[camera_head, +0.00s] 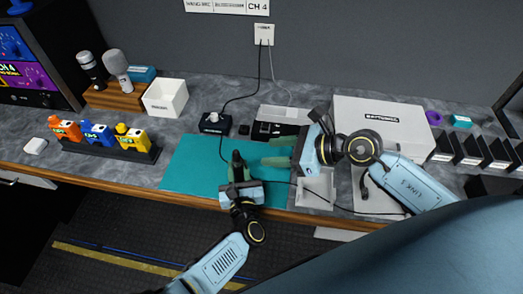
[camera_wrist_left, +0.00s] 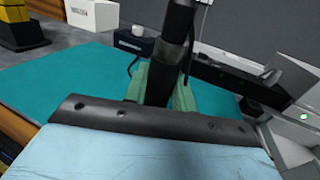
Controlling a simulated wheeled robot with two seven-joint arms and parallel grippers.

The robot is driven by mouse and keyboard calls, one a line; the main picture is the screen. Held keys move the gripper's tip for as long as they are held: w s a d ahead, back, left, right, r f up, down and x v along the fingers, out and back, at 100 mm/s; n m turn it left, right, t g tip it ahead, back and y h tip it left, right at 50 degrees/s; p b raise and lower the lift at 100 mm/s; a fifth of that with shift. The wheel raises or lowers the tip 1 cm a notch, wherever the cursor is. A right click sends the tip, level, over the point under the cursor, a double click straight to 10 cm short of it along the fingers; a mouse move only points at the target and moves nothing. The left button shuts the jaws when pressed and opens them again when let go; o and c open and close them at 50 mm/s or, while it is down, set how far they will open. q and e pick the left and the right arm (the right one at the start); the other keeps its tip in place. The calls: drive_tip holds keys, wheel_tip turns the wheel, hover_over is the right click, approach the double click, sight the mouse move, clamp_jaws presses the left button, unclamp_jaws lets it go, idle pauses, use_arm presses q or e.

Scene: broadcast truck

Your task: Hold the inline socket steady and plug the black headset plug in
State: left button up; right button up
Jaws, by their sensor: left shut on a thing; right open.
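My left gripper (camera_head: 238,168) is over the front of the teal mat (camera_head: 190,165), shut on a black cylindrical piece, which looks like the inline socket. In the left wrist view this black inline socket (camera_wrist_left: 176,45) stands upright between the green fingers. My right gripper (camera_head: 280,151) is open to the right of the left one, its green fingers pointing left over the mat. I cannot make out the black headset plug. A thin black cable (camera_head: 345,209) runs from near my left gripper over the small grey tray (camera_head: 318,203) to the right.
A small black box (camera_head: 214,123) with a cable stands behind the mat. A white bin (camera_head: 165,98), a rack of orange, blue and yellow pieces (camera_head: 110,149), and a large white box (camera_head: 385,124) stand around. The mat's left part is clear. The table's front edge is close.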

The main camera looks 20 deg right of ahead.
idle(0.4)
use_arm(q)
drive_tip(key=o, duration=1.1)
